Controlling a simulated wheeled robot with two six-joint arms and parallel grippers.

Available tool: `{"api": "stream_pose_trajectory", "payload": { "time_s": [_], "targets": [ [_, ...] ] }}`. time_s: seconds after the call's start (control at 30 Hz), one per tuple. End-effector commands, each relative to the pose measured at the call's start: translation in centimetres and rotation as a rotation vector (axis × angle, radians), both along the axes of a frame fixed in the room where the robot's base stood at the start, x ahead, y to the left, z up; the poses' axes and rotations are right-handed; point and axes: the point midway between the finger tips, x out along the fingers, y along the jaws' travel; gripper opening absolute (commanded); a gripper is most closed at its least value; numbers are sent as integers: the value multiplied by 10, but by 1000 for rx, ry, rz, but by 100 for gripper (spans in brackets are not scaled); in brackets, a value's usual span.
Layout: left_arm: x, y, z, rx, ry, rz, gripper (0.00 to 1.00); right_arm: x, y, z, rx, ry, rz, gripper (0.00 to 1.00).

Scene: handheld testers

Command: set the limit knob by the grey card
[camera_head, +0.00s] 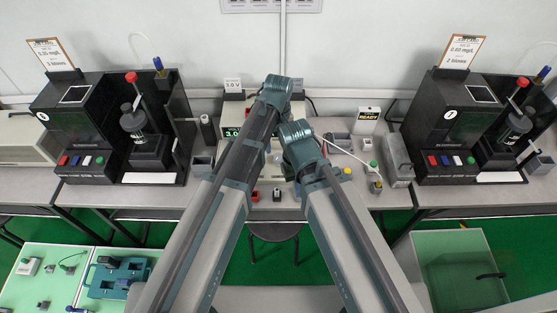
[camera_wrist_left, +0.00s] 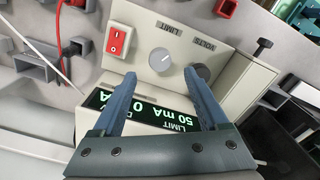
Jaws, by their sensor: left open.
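In the left wrist view the pale limit knob (camera_wrist_left: 160,60) sits on the cream instrument's sloped front, under the printed word LIMIT. My left gripper (camera_wrist_left: 160,76) is open, its fingers on either side of this knob in the picture; I see no clear contact. The green display (camera_wrist_left: 140,108) is upside down and shows 50 mA; the rest is partly covered by a finger. In the head view a white card (camera_head: 232,84) reads 5.0 V; a greyish card (camera_head: 297,85) beside it is mostly hidden by my left arm. My right gripper's jaws are hidden behind its wrist.
A dark volts knob (camera_wrist_left: 203,72) sits close beside my left gripper's right finger. A red switch (camera_wrist_left: 118,40) is on the other side. A READY sign (camera_head: 367,114) stands to the right. Black testers (camera_head: 70,120) (camera_head: 448,125) stand at both sides.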

Motion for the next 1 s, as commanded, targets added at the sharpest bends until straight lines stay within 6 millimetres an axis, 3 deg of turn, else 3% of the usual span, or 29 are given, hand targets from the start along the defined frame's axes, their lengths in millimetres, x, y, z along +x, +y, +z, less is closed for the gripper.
{"api": "stream_pose_trajectory", "payload": {
  "time_s": [0.03,0.33,0.77,1.0],
  "targets": [
    [0,0,-15,0,0,0,76,0,0,-15,0,0,0,0],
    [0,0,-52,0,0,0,76,0,0,-52,0,0,0,0],
    [0,0,-57,0,0,0,76,0,0,-57,0,0,0,0],
    [0,0,-57,0,0,0,35,0,0,-57,0,0,0,0]
  ]
}}
